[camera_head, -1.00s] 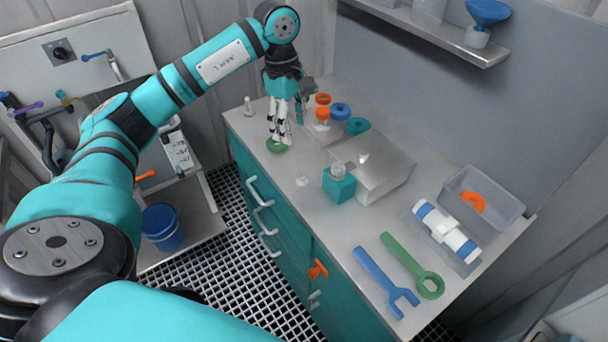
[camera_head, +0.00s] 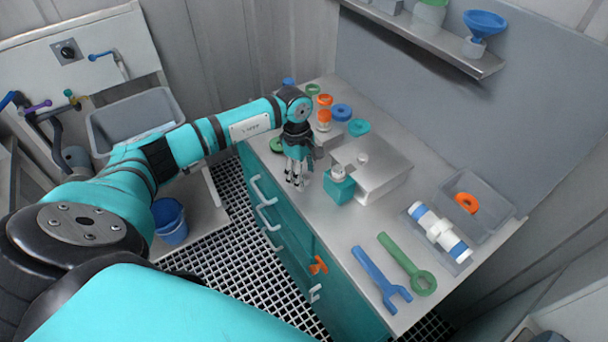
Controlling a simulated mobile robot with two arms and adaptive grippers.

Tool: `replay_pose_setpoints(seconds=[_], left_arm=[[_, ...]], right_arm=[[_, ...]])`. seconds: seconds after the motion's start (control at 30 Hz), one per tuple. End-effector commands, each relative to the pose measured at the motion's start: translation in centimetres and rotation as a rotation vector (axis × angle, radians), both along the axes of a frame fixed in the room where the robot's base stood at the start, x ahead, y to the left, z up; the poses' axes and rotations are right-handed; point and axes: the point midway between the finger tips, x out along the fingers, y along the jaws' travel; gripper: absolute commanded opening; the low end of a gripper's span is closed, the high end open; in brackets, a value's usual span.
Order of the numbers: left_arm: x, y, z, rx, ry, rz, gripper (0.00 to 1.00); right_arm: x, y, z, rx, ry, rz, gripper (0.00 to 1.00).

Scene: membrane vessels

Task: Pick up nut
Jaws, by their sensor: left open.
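My left gripper (camera_head: 296,182) is open and points down over the left part of the counter top (camera_head: 340,225), close to the front edge. Its fingertips are low, where a small pale piece lay in the earlier view. That piece, perhaps the nut, is now hidden by the fingers or too small to make out. A teal block with a clear top (camera_head: 339,186) stands just right of the fingers. A green ring (camera_head: 277,145) lies left of and behind the gripper. My right gripper is not in view.
A metal block (camera_head: 385,165) and orange, blue (camera_head: 341,112) and teal rings stand behind. A blue fork wrench (camera_head: 378,272), a green wrench (camera_head: 405,262), a white-and-blue vessel (camera_head: 440,233) and a grey bin (camera_head: 500,222) with an orange ring lie right. A shelf (camera_head: 430,35) overhangs the back.

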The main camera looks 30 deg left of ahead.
Motion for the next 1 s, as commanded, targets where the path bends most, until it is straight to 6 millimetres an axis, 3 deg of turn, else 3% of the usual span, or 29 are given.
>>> replay_pose_setpoints(seconds=[0.3, 0.7, 1.0], left_arm=[[0.0, -0.08, -0.65, 0.0, -0.001, -0.001, 0.55], [0.01, -0.06, -0.6, 0.0, -0.001, 0.0, 0.03], [0.04, -0.05, -0.48, 0.0, -0.002, 0.0, 0.0]], right_arm=[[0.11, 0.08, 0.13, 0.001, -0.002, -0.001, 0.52], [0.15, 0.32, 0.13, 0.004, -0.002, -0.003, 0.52], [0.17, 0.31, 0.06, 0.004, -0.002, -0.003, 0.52]])
